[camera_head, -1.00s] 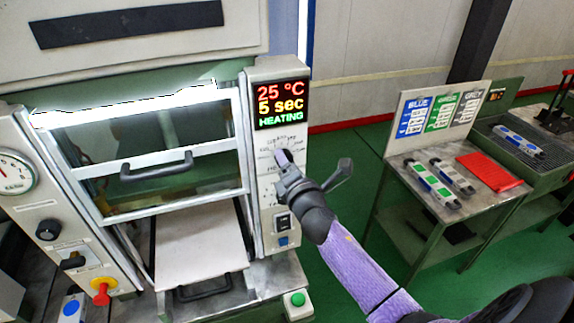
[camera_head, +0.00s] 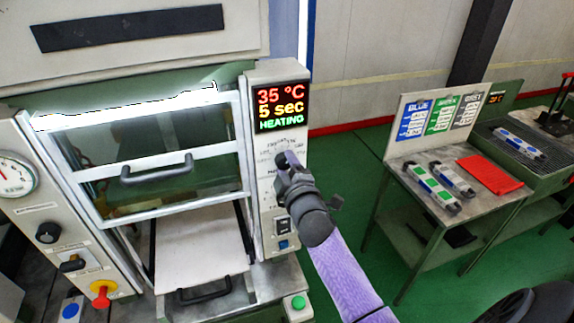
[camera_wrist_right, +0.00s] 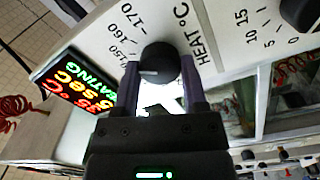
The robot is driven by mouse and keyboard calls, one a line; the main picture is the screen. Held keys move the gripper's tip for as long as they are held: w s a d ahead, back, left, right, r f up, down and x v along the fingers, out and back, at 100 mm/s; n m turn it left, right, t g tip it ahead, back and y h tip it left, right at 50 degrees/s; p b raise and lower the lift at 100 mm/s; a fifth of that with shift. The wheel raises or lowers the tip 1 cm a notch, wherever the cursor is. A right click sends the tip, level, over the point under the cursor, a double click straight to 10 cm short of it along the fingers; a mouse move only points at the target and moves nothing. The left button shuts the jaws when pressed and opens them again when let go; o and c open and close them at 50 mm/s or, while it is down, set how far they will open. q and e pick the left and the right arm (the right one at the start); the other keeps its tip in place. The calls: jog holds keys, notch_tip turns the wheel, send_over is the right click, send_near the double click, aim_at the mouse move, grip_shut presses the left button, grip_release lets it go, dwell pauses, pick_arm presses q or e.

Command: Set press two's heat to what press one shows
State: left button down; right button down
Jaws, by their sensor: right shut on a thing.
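A press with a white control column stands in front of me. Its display (camera_head: 281,107) reads 35 °C, 5 sec and HEATING; it also shows at an angle in the right wrist view (camera_wrist_right: 75,92). My right gripper (camera_head: 285,160) is at the column's dial, below the display, and hides most of it. In the right wrist view, my right gripper (camera_wrist_right: 160,78) is shut on the black heat knob (camera_wrist_right: 160,60), a finger on each side. The scale beside it reads 150, 160, 170 and HEAT °C. My left gripper is out of view.
A second black knob (camera_wrist_right: 300,12) with its own scale is near the heat knob. A side table (camera_head: 440,205) at right holds moulds and red sheets.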

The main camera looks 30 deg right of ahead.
jog(key=m+p, duration=0.1)
jog(key=m, duration=0.4)
jog(key=shift+m, duration=0.3)
jog(key=shift+f, duration=0.1)
dwell(0.3)
jog(key=shift+c, duration=0.7)
grip_release()
jog(key=v, duration=1)
jog(key=shift+a, duration=0.15)
